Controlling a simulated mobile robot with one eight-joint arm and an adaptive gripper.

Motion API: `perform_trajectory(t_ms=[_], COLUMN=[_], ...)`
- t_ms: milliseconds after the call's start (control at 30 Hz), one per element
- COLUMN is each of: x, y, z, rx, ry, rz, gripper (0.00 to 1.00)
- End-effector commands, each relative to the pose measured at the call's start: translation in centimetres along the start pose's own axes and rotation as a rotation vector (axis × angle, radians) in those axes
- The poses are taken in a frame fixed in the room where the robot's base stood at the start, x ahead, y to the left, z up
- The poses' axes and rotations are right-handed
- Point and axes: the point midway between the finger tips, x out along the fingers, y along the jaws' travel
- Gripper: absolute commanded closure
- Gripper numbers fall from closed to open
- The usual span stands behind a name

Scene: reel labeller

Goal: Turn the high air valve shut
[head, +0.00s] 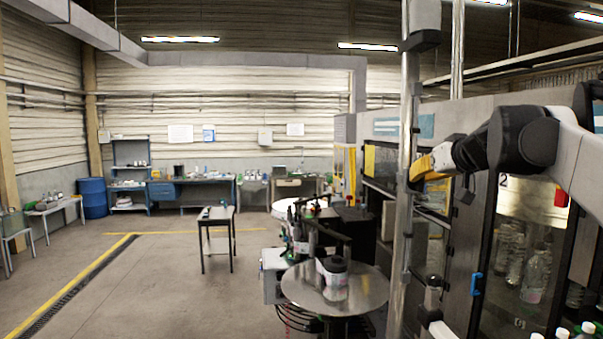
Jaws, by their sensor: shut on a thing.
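My gripper (447,160) is at the upper right, at the end of my arm, which reaches in from the right edge. It is shut on a yellow handle (424,168), which appears to be the lever of the high air valve. The handle sticks out left of the fingers, close to the tall grey vertical pipe (403,215). The valve body is not clear; the fingers and the pipe hide part of it. I cannot tell exactly how far the handle is turned.
A labelling machine with glass doors (515,255) and bottles inside stands right, below my arm. A round metal turntable (360,290) is at lower centre. A small dark table (217,215) stands further back.

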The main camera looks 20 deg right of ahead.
Motion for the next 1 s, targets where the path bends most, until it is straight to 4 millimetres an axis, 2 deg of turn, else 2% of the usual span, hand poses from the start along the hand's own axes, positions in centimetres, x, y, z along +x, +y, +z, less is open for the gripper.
perform_trajectory(t_ms=[267, 1000], x=[0.1, 0.4], y=[0.5, 1.6], z=[0.0, 0.8], rx=[0.183, 0.832], ry=[0.000, 0.002], rz=[-0.074, -0.344], gripper=[1.00, 1.00])
